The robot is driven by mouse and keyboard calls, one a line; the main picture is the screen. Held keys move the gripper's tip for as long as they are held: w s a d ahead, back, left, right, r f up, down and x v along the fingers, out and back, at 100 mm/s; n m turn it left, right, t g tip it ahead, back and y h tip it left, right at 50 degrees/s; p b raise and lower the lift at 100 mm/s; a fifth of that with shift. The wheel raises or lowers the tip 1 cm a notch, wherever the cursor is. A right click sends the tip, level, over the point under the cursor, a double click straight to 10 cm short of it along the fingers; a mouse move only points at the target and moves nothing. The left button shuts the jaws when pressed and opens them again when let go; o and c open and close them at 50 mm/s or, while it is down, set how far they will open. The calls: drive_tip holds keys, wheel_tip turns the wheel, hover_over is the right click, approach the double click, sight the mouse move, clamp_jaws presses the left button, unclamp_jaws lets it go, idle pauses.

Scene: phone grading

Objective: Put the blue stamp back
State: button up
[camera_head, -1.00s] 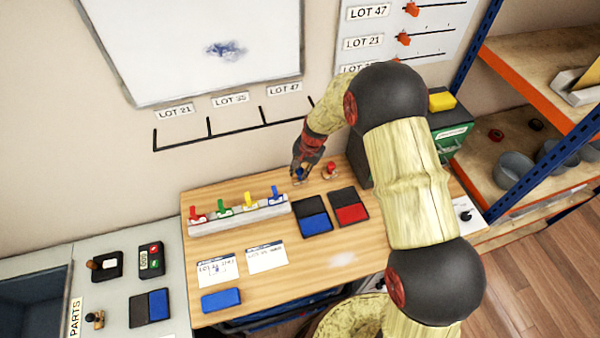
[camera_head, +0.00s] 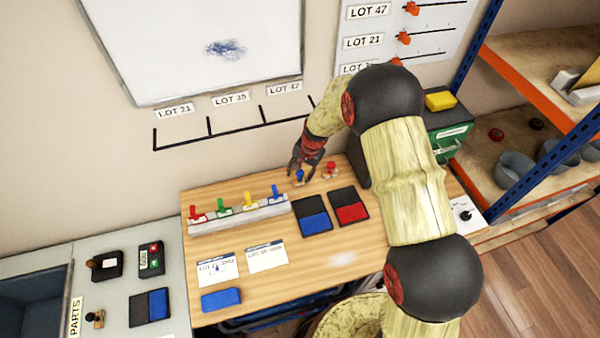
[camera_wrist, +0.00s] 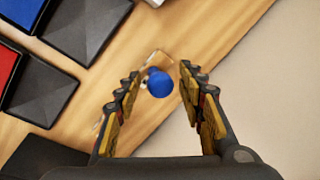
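The blue stamp (camera_head: 299,174) stands upright at the back of the wooden table, just left of the red stamp (camera_head: 331,169). In the wrist view the blue stamp's round knob (camera_wrist: 159,84) shows from above, over a small pale base. My gripper (camera_head: 296,166) is just behind and above the blue stamp. In the wrist view my gripper (camera_wrist: 158,85) has its two fingers spread on either side of the knob, with a gap on both sides. It is open and holds nothing.
An open blue ink pad (camera_head: 316,222) and an open red ink pad (camera_head: 351,214) lie in front of the stamps. A white rack (camera_head: 238,219) with several coloured clips stands to the left. Printed cards (camera_head: 267,257) lie further forward. The wall is close behind.

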drive_tip(key=s+d+r+n+t, duration=0.15)
drive_tip(key=s+r, duration=0.25)
drive_tip(key=r, duration=0.6)
drive_tip(key=s+d+r+n, duration=0.1)
drive_tip(key=s+d+r, duration=0.3)
drive_tip(key=r, duration=0.7)
drive_tip(key=s+d+r+n+t, duration=0.15)
drive_tip(key=s+r, duration=0.35)
drive_tip(key=r, duration=0.5)
drive_tip(key=s+d+r+n+h, duration=0.1)
drive_tip(key=s+d+r, duration=0.2)
drive_tip(key=s, duration=0.7)
drive_tip(key=s+d+r+n+t+h, duration=0.1)
drive_tip(key=s+d+r+n, duration=0.1)
drive_tip(key=s, duration=0.8)
drive_tip(key=shift+s+d+r, duration=0.15)
drive_tip(key=shift+d+r, duration=0.25)
drive_tip(key=shift+r, duration=0.5)
